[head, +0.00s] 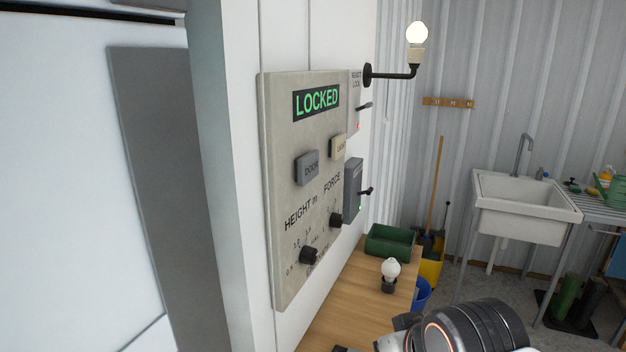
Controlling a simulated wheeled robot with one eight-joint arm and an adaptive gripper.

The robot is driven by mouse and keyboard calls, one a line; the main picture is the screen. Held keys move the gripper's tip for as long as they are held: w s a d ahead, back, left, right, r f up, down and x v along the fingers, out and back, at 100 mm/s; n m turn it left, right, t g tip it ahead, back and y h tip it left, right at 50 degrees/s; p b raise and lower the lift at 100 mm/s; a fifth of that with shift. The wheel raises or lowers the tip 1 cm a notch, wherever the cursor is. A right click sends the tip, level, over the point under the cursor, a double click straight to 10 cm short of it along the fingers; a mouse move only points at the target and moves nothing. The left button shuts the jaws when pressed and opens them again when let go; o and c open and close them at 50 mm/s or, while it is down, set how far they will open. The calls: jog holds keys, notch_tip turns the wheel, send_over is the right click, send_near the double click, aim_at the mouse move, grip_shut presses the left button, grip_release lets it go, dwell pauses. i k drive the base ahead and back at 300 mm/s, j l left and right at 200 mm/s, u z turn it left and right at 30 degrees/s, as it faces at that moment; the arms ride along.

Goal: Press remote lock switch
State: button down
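The remote lock switch (364,106) is a small dark lever on a narrow pale plate labelled "REMOTE LOCK", on the wall at the right edge of the large control panel (283,200). A small red light glows below the lever. The panel's display (317,100) reads "LOCKED" in green. The plate is seen at a steep angle, so the lever's exact position is hard to tell. A dark rounded part of my arm (475,328) with an orange ring shows at the bottom right, below and right of the switch. My gripper's fingers are not visible.
A grey box (352,190) with another lever and a green light sits below the switch. A wall lamp (417,45) juts out above right. A wooden bench (350,300) below holds a green tray (390,243) and a bulb (390,270). A sink (520,208) stands farther right.

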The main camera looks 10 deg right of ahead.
aim_at(369, 104)
jog(key=i+l+u, duration=0.1)
jog(key=l+u, duration=0.7)
jog(key=l, duration=0.2)
